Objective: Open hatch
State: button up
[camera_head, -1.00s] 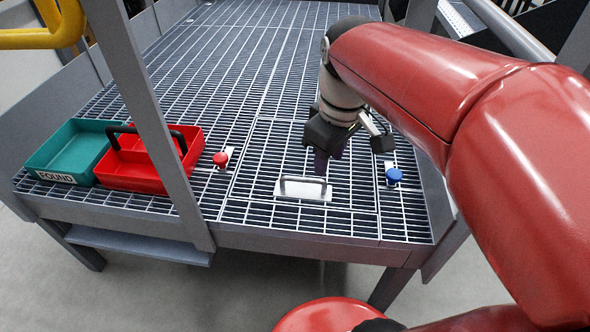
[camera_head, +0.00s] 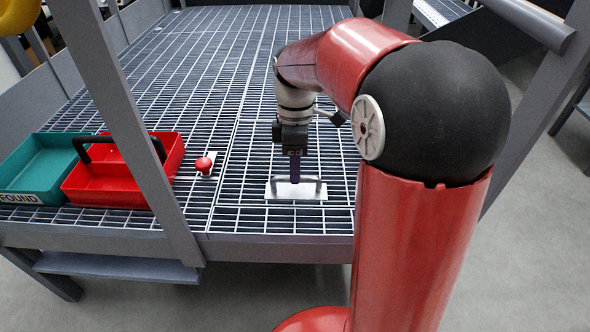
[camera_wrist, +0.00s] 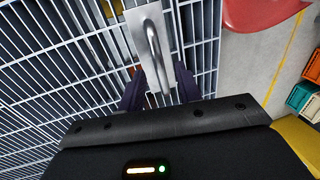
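The hatch (camera_head: 254,155) is a grated panel lying flat and flush in the catwalk floor. Its metal bar handle (camera_head: 318,184) stands on a pale plate (camera_head: 278,196) near the front edge. The handle also shows in the wrist view (camera_wrist: 154,45). My gripper (camera_head: 295,178) points down at the handle. In the wrist view my gripper (camera_wrist: 159,78) is open, with one dark finger on each side of the bar and visible gaps between. The head view hides the right side of the hatch behind my arm.
A red knob (camera_head: 204,164) sits on the grating left of the hatch. A red carrier tray (camera_head: 110,190) and a teal bin (camera_head: 40,178) labelled FOUND stand farther left. A grey post (camera_head: 125,110) rises in front of them. The grating behind is clear.

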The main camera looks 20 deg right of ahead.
jog(key=shift+s+f, duration=0.1)
jog(key=shift+f, duration=0.3)
grip_shut()
